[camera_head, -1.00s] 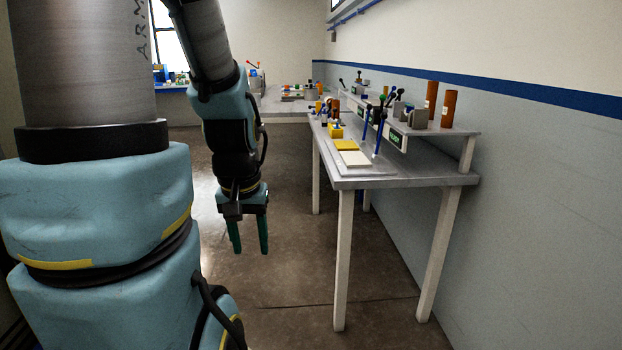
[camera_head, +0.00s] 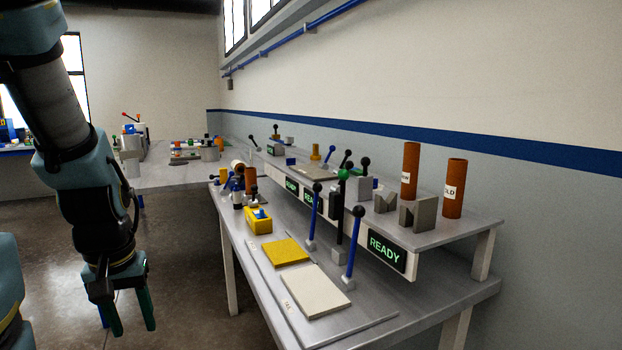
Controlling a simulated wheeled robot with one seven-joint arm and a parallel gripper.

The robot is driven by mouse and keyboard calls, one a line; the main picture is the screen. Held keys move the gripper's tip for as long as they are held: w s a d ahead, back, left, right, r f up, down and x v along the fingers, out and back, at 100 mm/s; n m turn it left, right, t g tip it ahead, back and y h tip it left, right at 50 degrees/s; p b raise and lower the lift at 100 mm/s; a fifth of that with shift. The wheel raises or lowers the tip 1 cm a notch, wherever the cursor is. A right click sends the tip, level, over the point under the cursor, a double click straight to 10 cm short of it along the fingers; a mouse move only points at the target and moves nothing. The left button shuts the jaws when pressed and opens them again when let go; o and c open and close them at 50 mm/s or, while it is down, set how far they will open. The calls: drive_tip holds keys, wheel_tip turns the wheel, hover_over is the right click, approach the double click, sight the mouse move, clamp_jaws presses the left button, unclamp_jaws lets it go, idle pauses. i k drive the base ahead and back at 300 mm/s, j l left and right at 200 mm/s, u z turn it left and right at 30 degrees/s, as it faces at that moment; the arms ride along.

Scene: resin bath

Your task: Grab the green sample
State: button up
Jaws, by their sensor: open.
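I cannot make out a green sample for sure in the head view. The clearest green thing on the bench is a small green ball (camera_head: 343,174) on top of a dark upright lever near the shelf. My gripper (camera_head: 130,312) hangs at the lower left, fingers pointing down, open and empty. It is over the floor to the left of the bench (camera_head: 262,330), apart from everything on it.
The bench holds a white plate (camera_head: 315,290), a yellow plate (camera_head: 285,252), a yellow box (camera_head: 258,222) and several levers. A raised shelf (camera_head: 440,228) carries brown cylinders (camera_head: 454,188) and grey blocks. Another table (camera_head: 165,176) stands behind. Floor left of the bench is clear.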

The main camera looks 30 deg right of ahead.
sight(355, 171)
drive_tip(key=i, duration=0.9)
drive_tip(key=i+j+z, duration=0.15)
drive_tip(key=i, duration=0.8)
